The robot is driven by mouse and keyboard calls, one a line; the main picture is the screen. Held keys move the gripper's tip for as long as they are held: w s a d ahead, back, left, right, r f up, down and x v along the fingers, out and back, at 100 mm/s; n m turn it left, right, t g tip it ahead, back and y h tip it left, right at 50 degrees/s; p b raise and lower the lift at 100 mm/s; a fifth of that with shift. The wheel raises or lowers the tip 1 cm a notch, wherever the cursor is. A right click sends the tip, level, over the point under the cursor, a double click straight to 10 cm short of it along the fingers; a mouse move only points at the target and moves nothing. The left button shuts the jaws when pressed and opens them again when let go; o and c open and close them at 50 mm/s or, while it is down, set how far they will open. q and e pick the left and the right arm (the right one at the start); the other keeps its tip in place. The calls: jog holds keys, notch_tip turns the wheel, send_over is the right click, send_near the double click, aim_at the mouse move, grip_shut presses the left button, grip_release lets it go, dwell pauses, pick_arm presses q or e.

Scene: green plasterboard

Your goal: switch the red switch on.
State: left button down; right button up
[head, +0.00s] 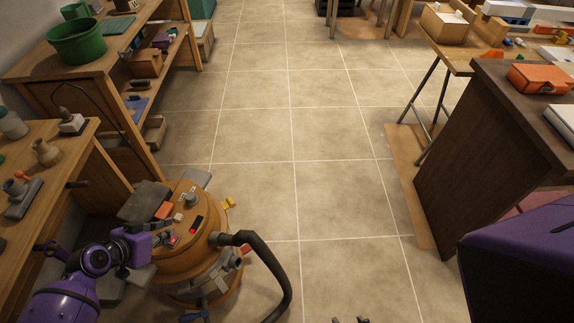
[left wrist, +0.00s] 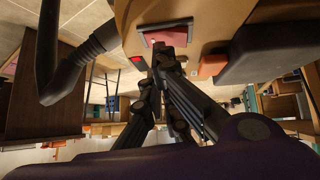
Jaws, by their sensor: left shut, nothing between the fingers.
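In the head view the red switch (head: 173,240) is small and partly covered by my left gripper (head: 165,240). In the left wrist view my left gripper (left wrist: 165,55) is shut and empty, with its fingertips right at the near edge of the switch. I cannot tell whether they touch it or which way the rocker is tilted. Dark tips at the bottom edge of the head view may be my right gripper (head: 350,320).
A black hose (head: 265,262) curves off the vacuum's right side. A dark block (head: 145,201) and an orange piece (head: 163,210) sit on its top. Wooden shelves (head: 60,165) stand close on the left, a dark brown cabinet (head: 480,160) on the right. The tiled floor between is clear.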

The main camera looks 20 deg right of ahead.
pick_arm(q)
jog(key=d+r+p+v, duration=0.1)
jog(key=d+v, duration=0.1)
jog(key=v, duration=1)
jog(key=shift+r+p, duration=0.4)
jog(key=shift+r, duration=0.1)
pick_arm(e)
jog(key=r, duration=0.1)
jog(key=w+a+r, duration=0.1)
jog(key=r, duration=0.1)
jog(key=shift+w+a+t, duration=0.15)
jog(key=shift+t, duration=0.15)
pick_arm(q)
jog(key=shift+s+d, duration=0.1)
pick_arm(e)
jog(key=shift+w, duration=0.15)
